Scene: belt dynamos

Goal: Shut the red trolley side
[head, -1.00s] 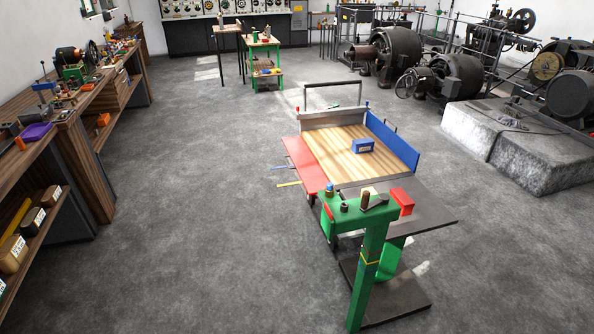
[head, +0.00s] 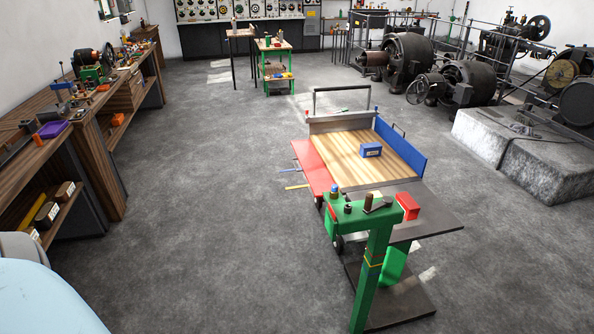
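The trolley (head: 345,153) stands in the middle right of the head view, with a wooden deck and a grey far end below a dark push handle. Its red side (head: 312,165) is on the left and is folded outward, lying nearly flat and sloping away from the deck. Its blue side (head: 400,146) on the right stands upright. A blue box (head: 371,150) sits on the deck. Neither of my grippers shows in the view.
A green stand (head: 375,240) with a dark top and a red box (head: 407,206) is directly in front of the trolley's near end. A wooden workbench (head: 110,105) runs along the left. Open grey floor (head: 215,190) lies between them.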

